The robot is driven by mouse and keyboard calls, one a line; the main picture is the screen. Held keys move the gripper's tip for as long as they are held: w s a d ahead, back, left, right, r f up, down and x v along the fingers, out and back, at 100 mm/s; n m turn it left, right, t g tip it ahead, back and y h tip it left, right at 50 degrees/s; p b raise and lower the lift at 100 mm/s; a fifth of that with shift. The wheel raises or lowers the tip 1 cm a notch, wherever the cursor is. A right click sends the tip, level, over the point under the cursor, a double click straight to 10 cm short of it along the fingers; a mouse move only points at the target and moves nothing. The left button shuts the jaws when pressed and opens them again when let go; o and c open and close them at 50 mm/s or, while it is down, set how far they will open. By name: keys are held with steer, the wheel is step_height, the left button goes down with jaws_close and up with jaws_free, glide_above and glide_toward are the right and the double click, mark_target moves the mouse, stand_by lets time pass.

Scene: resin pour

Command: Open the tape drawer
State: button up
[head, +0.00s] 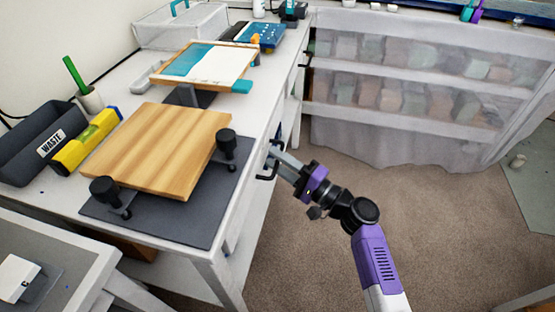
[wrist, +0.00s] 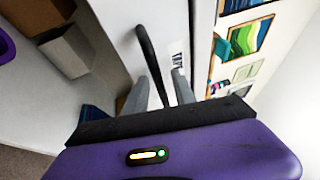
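The tape drawer's white front (wrist: 115,25) fills the middle of the wrist view, with a label (wrist: 178,58) partly hidden by a finger. Its black bar handle (wrist: 148,55) runs down between my two fingers. In the head view, the handle (head: 266,171) juts from the side of the white workbench, just under its top. My gripper (head: 277,157) is at this handle. In the wrist view, the gripper's (wrist: 161,88) grey fingers stand apart, one on each side of the handle. I cannot tell whether either finger touches it. The drawer looks closed.
The workbench (head: 60,196) carries a wooden board (head: 160,145) on a dark mat, black clamps, a waste bin (head: 30,150) and a yellow level. A plastic-covered shelf (head: 410,90) stands at the back. Carpeted floor (head: 310,260) around my arm is clear.

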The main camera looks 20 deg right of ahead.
jaws_close()
stand_by(1.4)
